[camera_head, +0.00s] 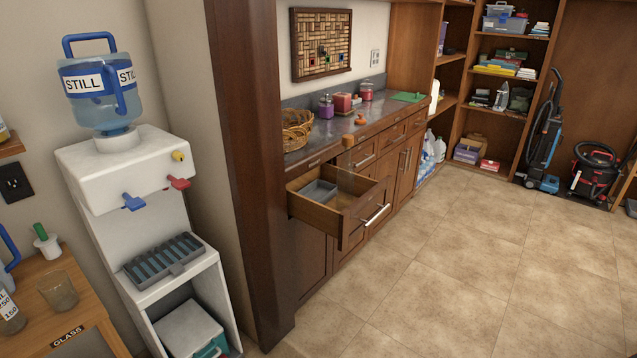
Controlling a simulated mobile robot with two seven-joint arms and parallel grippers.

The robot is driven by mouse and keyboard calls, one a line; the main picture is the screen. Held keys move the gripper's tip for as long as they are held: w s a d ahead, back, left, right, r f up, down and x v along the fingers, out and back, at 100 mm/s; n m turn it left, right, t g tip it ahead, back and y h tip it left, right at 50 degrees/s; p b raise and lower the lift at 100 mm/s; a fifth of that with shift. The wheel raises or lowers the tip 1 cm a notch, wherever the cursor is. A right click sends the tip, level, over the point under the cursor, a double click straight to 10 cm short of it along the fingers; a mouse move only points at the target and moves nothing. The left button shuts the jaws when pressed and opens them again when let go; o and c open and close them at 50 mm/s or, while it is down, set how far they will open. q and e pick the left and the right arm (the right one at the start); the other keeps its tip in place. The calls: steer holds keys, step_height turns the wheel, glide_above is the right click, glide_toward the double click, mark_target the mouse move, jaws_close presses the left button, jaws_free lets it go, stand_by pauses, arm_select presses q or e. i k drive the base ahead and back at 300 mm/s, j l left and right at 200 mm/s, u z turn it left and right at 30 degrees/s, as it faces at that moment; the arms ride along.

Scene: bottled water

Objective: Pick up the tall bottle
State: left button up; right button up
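No gripper of mine is in view. A tall, clear shape with a brown, cork-like top (347,141) stands at the open drawer by the counter edge; it may be a tall glass bottle, but its see-through body is hard to make out. A dark bottle or flask with a number label (10,312) is cut off by the left edge, on the small wooden table at lower left. A large blue water jug (92,98) marked STILL sits upside down on the white dispenser (130,165).
The wooden drawer (333,222) is pulled out with a grey tray (318,191) inside. A glass (59,292) stands on the wooden table (92,303). A basket (297,134) and jars are on the counter. A vacuum (545,140) stands far right. The tiled floor (450,265) is clear.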

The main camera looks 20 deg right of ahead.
mark_target(345, 174)
steer(key=i+l+u, duration=0.1)
steer(key=l, duration=0.2)
steer(key=i+l+u, duration=0.1)
steer(key=l, duration=0.25)
steer(key=i+l+u, duration=0.1)
steer(key=i+l, duration=0.15)
steer(key=i+l+u, duration=0.1)
steer(key=l, duration=0.35)
steer(key=i+l+u, duration=0.1)
steer(key=l, duration=0.3)
steer(key=i+l, duration=0.1)
steer(key=l, duration=0.25)
steer(key=i+l, duration=0.15)
steer(key=l, duration=0.2)
steer(key=i+l, duration=0.1)
steer(key=l, duration=0.25)
steer(key=i+l, duration=0.1)
steer(key=l, duration=0.25)
steer(key=i+l, duration=0.1)
steer(key=l, duration=0.25)
steer(key=i+u, duration=0.05)
